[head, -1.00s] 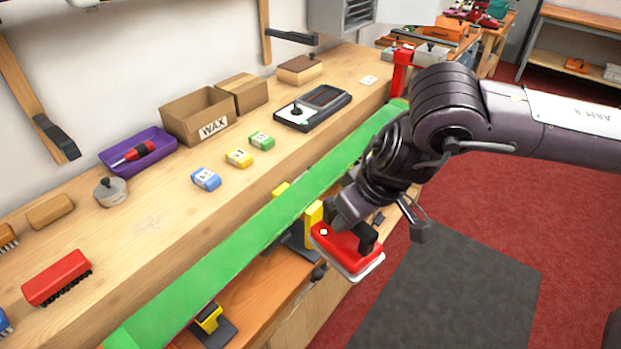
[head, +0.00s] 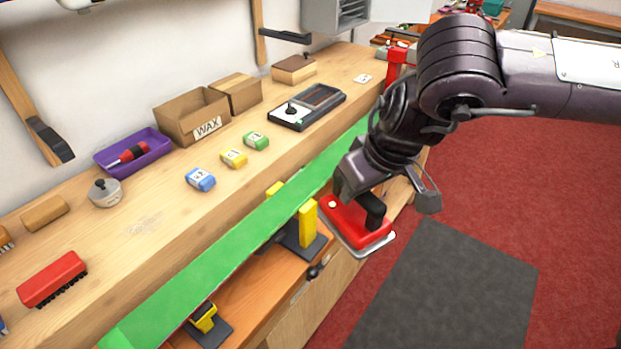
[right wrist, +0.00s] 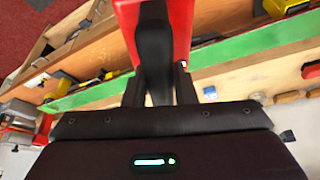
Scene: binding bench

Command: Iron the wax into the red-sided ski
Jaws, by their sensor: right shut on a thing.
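A red wax iron (head: 352,222) with a pale metal sole and a black handle is in the head view, right of the ski. My right gripper (right wrist: 160,88) is shut on its handle; the red body (right wrist: 181,28) shows beyond the fingers in the right wrist view. A long ski (head: 232,238) lies along the bench front with its green face up; I cannot make out red sides. It also shows in the right wrist view (right wrist: 245,45). The iron looks apart from the ski; its height is unclear. My left gripper is not in view.
Yellow-padded supports (head: 307,224) stand along the ski. Blue (head: 200,179), yellow (head: 233,158) and green (head: 256,141) wax blocks lie on the bench (head: 150,225), with a red brush (head: 52,279) at left. A grey mat (head: 450,290) lies on the open red floor.

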